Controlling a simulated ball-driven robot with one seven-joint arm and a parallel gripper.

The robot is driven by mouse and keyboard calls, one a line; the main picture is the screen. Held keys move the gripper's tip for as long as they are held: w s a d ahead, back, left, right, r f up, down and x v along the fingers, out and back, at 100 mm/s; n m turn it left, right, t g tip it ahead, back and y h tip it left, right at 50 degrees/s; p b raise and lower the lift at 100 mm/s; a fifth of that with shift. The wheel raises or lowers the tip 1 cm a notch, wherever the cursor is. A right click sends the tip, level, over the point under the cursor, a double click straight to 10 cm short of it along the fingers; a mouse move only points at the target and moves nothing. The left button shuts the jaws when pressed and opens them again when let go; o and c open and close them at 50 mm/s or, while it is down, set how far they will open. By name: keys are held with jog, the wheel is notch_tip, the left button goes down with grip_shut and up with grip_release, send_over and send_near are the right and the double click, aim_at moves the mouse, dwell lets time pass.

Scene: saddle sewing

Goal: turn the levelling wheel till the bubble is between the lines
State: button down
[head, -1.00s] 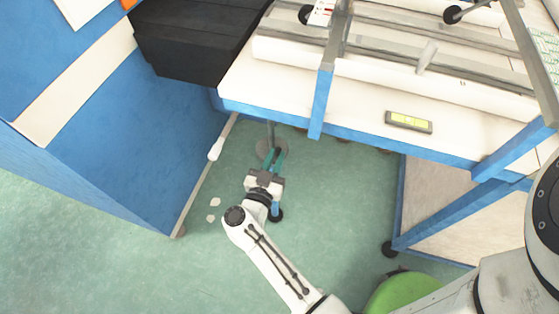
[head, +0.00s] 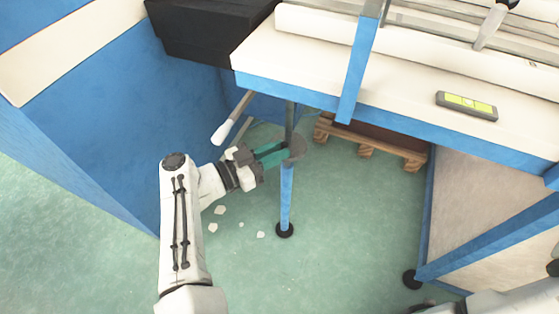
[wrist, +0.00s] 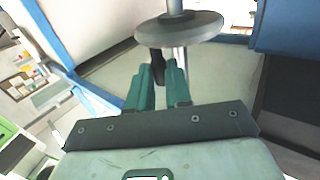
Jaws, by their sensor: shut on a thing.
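The levelling wheel is a grey disc (head: 297,146) on the table's leg under its front edge. It shows large in the wrist view (wrist: 180,28), with a dark handle (wrist: 157,62) hanging below its rim. My gripper (head: 281,154) reaches it from the left with teal fingers. In the wrist view my gripper (wrist: 160,72) has its fingers around the handle, shut on it. The spirit level (head: 466,105) lies on the white table top at the right, with a yellow-green vial. The bubble's place between the lines is too small to tell.
The blue-edged table (head: 300,85) overhangs my gripper. A blue leg (head: 286,195) stands below the wheel. A white-ended rod (head: 221,133) is close by on the left. A wooden pallet (head: 366,140) is behind. Pale scraps (head: 220,210) lie on the open green floor.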

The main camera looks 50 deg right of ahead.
jog(key=shift+w+f+m+g+y+b, duration=0.2)
jog(key=shift+w+m+g+y+b, duration=0.15)
jog(key=shift+m+g+b, duration=0.4)
jog(key=shift+w+r+g, duration=0.1)
jog(key=shift+g, duration=0.35)
jog(key=c, duration=1.1)
grip_release()
jog(key=shift+o, duration=0.2)
jog(key=v, duration=1)
jog(key=shift+w+a+b, duration=0.15)
jog(key=shift+a+b, duration=0.15)
jog(key=shift+b, duration=0.15)
